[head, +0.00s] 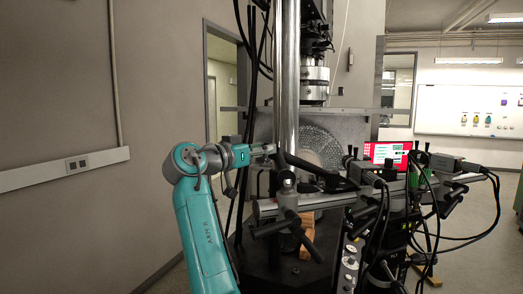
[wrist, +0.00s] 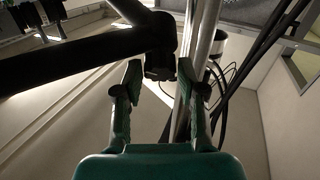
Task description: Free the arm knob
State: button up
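My gripper (head: 268,149) is at the end of the teal arm in the head view, close to the left side of a black jointed arm (head: 310,166). In the wrist view my gripper (wrist: 159,72) is open, with one finger on each side. A dark, blocky knob-like end (wrist: 160,64) on the black arm (wrist: 85,57) shows between the fingertips, with a gap on both sides. I take it for the arm knob. I cannot tell its depth relative to the fingertips. In the head view the knob does not stand out from the dark parts there.
A bright vertical column (head: 286,80) rises just behind my gripper. A horizontal rail (head: 330,199) with clamp levers, cameras and cables runs to the right. Black cables (wrist: 258,65) hang right of the fingers. A red screen (head: 388,153) stands behind. The left wall side is clear.

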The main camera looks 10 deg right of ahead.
grip_shut()
jog(key=shift+n, duration=0.4)
jog(key=shift+s+d+n+t+y, duration=0.1)
jog(key=shift+n+t+y, duration=0.4)
jog(key=shift+n, duration=0.9)
jog(key=shift+a+n+t+y, duration=0.1)
jog(key=shift+n+t+y, duration=0.4)
jog(key=shift+n, duration=0.9)
jog(key=shift+s+d+n+t+y, duration=0.1)
jog(key=shift+n+t+y, duration=0.2)
jog(key=shift+n+y, duration=0.75)
jog(key=shift+n, duration=0.65)
jog(key=o, duration=0.6)
grip_release()
jog(key=shift+h, duration=0.25)
jog(key=shift+o, duration=0.2)
